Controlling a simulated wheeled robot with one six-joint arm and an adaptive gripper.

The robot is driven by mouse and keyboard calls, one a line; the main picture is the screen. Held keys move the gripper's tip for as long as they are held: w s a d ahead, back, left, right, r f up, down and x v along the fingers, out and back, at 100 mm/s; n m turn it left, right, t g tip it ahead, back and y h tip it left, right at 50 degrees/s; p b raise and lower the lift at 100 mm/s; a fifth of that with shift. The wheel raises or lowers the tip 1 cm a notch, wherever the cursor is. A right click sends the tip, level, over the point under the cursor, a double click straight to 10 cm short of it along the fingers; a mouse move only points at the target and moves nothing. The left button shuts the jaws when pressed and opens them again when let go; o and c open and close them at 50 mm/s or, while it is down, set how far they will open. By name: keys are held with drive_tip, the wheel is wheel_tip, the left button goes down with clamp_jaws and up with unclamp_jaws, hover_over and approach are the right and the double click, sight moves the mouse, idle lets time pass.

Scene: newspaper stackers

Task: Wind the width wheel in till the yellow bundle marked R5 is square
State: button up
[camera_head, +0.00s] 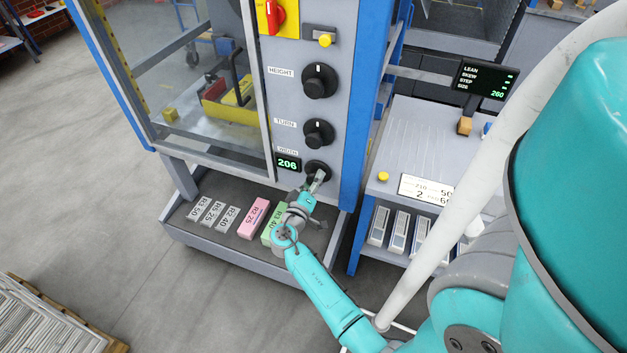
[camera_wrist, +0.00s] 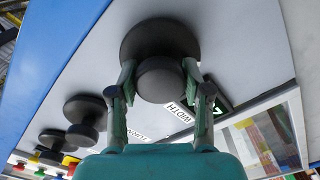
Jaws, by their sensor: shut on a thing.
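The black width wheel (camera_head: 316,171) is the lowest of three knobs on the stacker's grey front panel. The green display (camera_head: 288,163) beside it reads 206. My gripper (camera_head: 317,184) is at this wheel. In the wrist view its fingers stand on either side of the wheel's round hub (camera_wrist: 160,80), shut on it. A yellow bundle (camera_head: 237,93) lies behind the glass in the stacker's chamber, beside a yellow part and a dark upright piece. Its marking cannot be read, and I cannot tell whether it is square.
The height knob (camera_head: 319,81) and turn knob (camera_head: 318,133) sit above. Labelled grey, pink and green blocks lie in the tray (camera_head: 185,228) below. At right, a side bench (camera_head: 420,140) carries a screen (camera_head: 485,79) listing lean, skew, step and size 260. The floor at left is mostly clear.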

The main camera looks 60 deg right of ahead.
idle(0.3)
drive_tip(key=o, duration=1.2)
drive_tip(key=shift+a, duration=0.1)
drive_tip(key=a, duration=0.8)
drive_tip(key=s+a, duration=0.1)
drive_tip(key=a, duration=0.2)
drive_tip(key=shift+a, duration=0.4)
